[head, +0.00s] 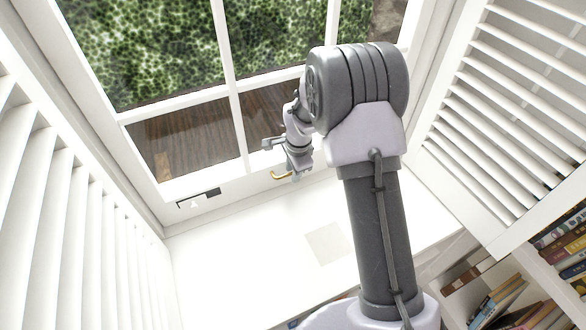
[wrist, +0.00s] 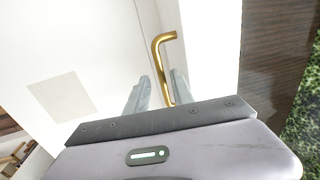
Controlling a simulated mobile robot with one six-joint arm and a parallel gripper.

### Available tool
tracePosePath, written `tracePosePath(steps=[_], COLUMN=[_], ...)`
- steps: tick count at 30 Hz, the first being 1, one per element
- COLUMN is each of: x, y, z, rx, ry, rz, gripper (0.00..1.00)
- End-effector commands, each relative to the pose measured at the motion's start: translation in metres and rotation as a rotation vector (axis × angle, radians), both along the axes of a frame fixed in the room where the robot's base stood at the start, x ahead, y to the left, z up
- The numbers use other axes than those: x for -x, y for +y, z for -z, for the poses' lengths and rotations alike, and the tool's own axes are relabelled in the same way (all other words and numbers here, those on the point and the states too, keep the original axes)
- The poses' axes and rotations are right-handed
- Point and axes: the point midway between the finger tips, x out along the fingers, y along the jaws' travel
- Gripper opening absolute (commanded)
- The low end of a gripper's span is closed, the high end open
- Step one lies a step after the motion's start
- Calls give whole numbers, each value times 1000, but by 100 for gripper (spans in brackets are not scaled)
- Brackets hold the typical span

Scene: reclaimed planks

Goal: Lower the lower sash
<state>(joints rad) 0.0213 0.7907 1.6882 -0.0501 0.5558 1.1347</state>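The white-framed window sash (head: 240,130) fills the upper left of the head view, with glass panes split by white bars. A brass hook-shaped handle (wrist: 163,62) shows in the wrist view, and part of it shows in the head view (head: 281,176) near the sash's bottom rail. My gripper (head: 284,160) is at this handle. In the wrist view its two grey fingers (wrist: 160,84) are apart, with the handle's shaft between them. I cannot tell whether either finger touches it.
White louvred shutters stand at the left (head: 60,220) and right (head: 510,110). The white sill (head: 240,270) is clear apart from a flat beige square (head: 327,243). Books (head: 500,300) fill shelves at the lower right.

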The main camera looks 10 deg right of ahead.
Motion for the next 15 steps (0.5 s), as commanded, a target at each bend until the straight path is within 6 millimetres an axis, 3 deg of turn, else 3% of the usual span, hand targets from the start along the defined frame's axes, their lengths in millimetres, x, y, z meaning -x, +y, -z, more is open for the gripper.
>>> tracePosePath(steps=[10, 15], x=[-1, 3], y=[0, -1], z=[-5, -37], rx=[0, 1], ry=[-6, -8], rz=[-1, -1], gripper=[32, 32])
